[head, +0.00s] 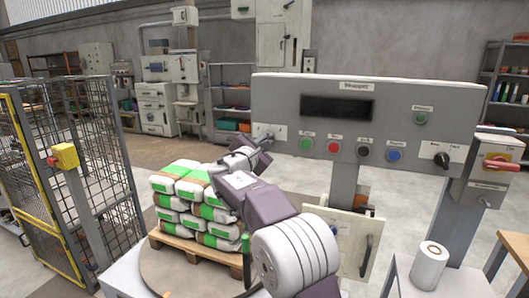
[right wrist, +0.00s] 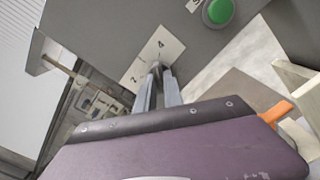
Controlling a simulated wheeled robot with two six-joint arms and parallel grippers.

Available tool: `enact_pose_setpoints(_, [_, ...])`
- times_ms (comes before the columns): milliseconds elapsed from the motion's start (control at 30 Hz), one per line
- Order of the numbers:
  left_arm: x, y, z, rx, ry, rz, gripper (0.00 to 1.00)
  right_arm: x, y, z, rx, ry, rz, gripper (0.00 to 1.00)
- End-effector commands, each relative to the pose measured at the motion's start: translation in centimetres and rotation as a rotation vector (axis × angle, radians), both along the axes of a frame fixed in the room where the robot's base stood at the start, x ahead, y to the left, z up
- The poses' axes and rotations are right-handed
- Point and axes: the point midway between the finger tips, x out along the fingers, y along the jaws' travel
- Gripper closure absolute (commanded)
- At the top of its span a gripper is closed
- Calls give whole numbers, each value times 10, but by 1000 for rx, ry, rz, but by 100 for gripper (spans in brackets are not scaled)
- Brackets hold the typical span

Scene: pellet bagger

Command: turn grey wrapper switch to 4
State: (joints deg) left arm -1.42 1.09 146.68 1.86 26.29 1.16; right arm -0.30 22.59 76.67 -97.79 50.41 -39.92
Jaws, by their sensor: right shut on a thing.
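The grey wrapper panel (head: 300,100) stands in the middle right of the head view, with a dark display and a row of buttons. Its switch plate (head: 281,130) is at the lower left corner. In the right wrist view the white plate (right wrist: 172,48) carries printed digits, a 4 near its upper end and what looks like a 2 lower left. My right gripper (head: 267,137) reaches the plate, and its fingers (right wrist: 159,80) are shut on the dark switch knob (right wrist: 157,68). The fingers hide much of the knob, so I cannot tell its exact setting. My left gripper is not in view.
A green button (right wrist: 218,12) sits beside the plate. A pallet of stacked bags (head: 185,205) stands on the round turntable (head: 165,262) beneath my right arm. A mesh fence (head: 95,150) is at left. A white roll (head: 429,266) stands at lower right.

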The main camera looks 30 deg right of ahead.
Motion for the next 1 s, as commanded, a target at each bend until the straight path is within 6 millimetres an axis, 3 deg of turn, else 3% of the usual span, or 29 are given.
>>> enact_pose_setpoints(333, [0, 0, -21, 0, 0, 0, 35, 1, 1, -4, 116, -130, 0, 100])
enact_pose_setpoints(1000, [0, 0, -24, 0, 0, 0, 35, 1, 0, -2, 151, -170, 0, 100])
